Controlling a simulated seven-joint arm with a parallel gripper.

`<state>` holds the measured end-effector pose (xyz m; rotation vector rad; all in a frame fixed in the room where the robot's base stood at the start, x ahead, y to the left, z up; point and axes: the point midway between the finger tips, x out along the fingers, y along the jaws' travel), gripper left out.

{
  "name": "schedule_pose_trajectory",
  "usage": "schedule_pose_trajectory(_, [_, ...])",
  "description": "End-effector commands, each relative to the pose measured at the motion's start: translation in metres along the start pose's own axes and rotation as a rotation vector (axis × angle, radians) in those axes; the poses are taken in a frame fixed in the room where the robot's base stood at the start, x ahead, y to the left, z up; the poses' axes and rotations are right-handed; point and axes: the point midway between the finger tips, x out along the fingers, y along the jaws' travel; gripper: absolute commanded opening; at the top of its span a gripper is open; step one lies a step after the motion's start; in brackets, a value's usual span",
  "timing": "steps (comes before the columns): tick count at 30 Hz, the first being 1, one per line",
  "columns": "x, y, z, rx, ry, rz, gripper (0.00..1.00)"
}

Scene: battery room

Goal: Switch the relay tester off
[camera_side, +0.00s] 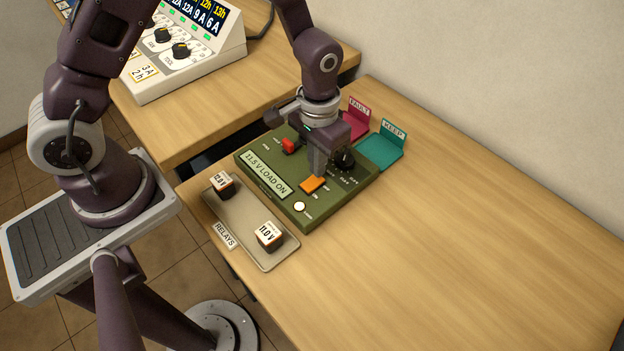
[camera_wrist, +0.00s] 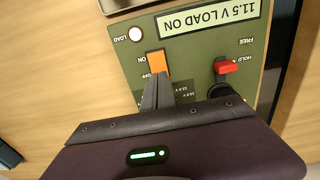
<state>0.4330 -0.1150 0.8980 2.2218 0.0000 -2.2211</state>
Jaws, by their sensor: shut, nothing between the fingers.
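The relay tester (camera_side: 335,208) is a green box on the table; it also fills much of the wrist view (camera_wrist: 195,50). Its display (camera_wrist: 208,20) reads "11.5 V LOAD ON". The orange switch (camera_side: 313,185) lies between ON and OFF labels in the wrist view (camera_wrist: 156,60). The load lamp (camera_side: 299,206) looks bright white. My gripper (camera_side: 317,176) is shut and empty, pointing down over the tester. In the wrist view its fingertips (camera_wrist: 157,80) are at the OFF end of the switch; I cannot tell whether they touch it.
A red lever (camera_side: 288,146) and a black knob (camera_side: 344,158) flank my gripper. The relays tray (camera_side: 245,222) holds two relays in front. A magenta FAULT holder (camera_side: 357,127) and teal KEEP holder (camera_side: 382,150) stand behind.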

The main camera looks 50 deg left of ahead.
Motion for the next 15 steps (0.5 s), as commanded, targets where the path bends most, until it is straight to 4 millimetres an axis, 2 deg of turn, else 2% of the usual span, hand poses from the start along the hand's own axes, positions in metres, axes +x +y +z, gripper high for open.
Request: schedule_pose_trajectory(15, [0.0079,0.0000,0.0001,0.000,-0.001,0.000,0.00])
